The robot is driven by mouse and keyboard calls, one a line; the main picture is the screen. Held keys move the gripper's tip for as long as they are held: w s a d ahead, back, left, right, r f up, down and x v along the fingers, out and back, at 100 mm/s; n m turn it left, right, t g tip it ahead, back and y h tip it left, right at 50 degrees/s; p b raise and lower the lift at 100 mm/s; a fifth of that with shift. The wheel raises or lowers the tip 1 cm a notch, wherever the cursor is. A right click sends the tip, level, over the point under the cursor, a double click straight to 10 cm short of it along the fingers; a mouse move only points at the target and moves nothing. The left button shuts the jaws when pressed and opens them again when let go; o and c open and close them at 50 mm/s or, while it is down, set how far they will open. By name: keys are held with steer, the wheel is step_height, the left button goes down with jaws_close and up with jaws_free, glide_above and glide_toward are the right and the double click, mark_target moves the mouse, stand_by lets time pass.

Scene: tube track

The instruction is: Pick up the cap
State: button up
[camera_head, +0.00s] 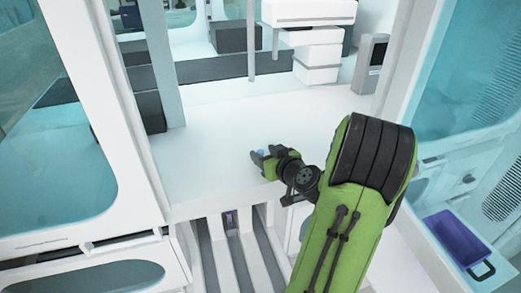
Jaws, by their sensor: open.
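My gripper (258,158) is at the end of my green arm, low over the white work surface (200,137), near its front edge. Its jaws are open and point to the left. A tiny blue thing (260,152), perhaps the cap, shows at the fingertips. It is too small to tell its shape, or whether it touches the fingers. My gripper and arm hide part of the surface to the right.
Below the front edge are grey track lanes (257,256) with a small purple item (229,219) in one. A white machine (317,48) and a screen device (371,62) stand at the back. The surface left of my gripper is clear.

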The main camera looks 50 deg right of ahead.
steer(key=shift+w+d+f, duration=0.15)
steer(key=shift+w, duration=0.3)
steer(key=shift+s, duration=0.1)
steer(key=shift+c, duration=0.9)
jaws_close()
